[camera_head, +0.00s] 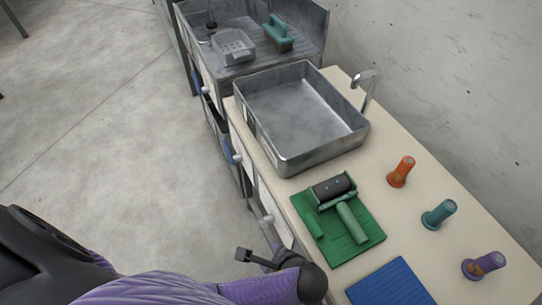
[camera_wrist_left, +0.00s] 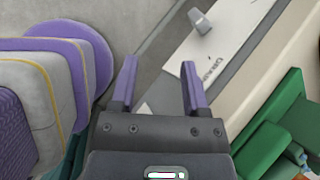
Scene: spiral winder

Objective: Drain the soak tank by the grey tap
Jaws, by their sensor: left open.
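The soak tank looks to be the rectangular metal basin (camera_head: 322,150) on the bench; I cannot tell whether liquid stands in it. A curved metal spout (camera_head: 366,84) rises at its far right corner. Small light grey knobs or handles show along the bench front, one (camera_head: 266,219) near my gripper. In the left wrist view a grey knob (camera_wrist_left: 201,21) sits on a white panel with dark lettering, ahead of the fingers and to the right. I cannot tell which is the grey tap. My left gripper (camera_head: 246,255) is open and empty (camera_wrist_left: 158,67), apart from the knob.
A green board (camera_head: 357,246) with a roller device, a blue mat (camera_head: 390,285) and orange, teal and purple spools (camera_head: 401,171) lie on the bench. Another metal sink (camera_head: 262,62) behind holds a basket and a teal brush. The floor at left is clear.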

